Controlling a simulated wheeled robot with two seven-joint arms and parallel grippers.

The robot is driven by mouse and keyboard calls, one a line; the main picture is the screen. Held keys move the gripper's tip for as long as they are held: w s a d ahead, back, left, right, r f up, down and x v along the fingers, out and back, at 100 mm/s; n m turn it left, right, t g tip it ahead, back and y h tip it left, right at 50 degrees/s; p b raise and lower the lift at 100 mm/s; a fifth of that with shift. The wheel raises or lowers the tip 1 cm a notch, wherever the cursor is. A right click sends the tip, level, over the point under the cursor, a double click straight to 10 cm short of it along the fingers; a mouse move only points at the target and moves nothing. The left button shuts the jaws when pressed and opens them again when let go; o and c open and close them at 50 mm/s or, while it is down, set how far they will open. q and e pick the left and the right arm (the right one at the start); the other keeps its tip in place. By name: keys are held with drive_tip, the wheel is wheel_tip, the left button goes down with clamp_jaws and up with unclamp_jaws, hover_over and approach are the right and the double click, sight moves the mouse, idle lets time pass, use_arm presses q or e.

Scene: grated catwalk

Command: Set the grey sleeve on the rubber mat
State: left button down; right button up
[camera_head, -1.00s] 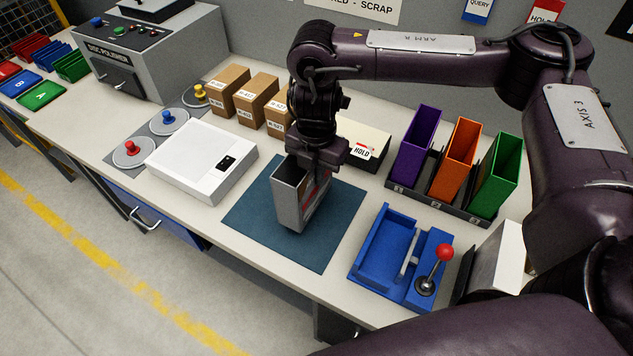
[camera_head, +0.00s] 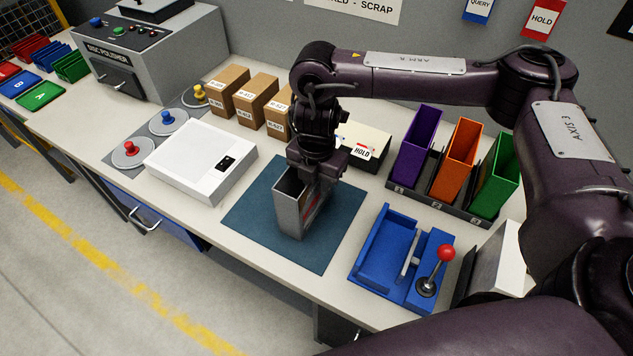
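The grey sleeve (camera_head: 288,214) is an open-topped, narrow upright box over the middle of the dark blue-green rubber mat (camera_head: 246,213). Its lower edge looks at or very close to the mat; I cannot tell whether it bears fully on it. My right gripper (camera_head: 316,185) comes down from above and is shut on the sleeve's upper right part. The fingertips are partly hidden by the sleeve and the gripper body. A reddish patch shows on the sleeve's right face. My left gripper is not in view.
A white scale-like box (camera_head: 190,158) stands left of the mat, and a blue fixture with a red-knobbed lever (camera_head: 380,272) stands right. Cardboard boxes (camera_head: 253,98) and a HOLD box (camera_head: 357,150) are behind. Purple, orange and green sleeves (camera_head: 460,147) stand in a rack.

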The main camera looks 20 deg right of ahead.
wheel_tip(320, 180, up, 12)
drive_tip(key=shift+r+p, duration=0.2)
drive_tip(key=shift+p, duration=0.2)
drive_tip(key=shift+s+f, duration=0.1)
idle(0.6)
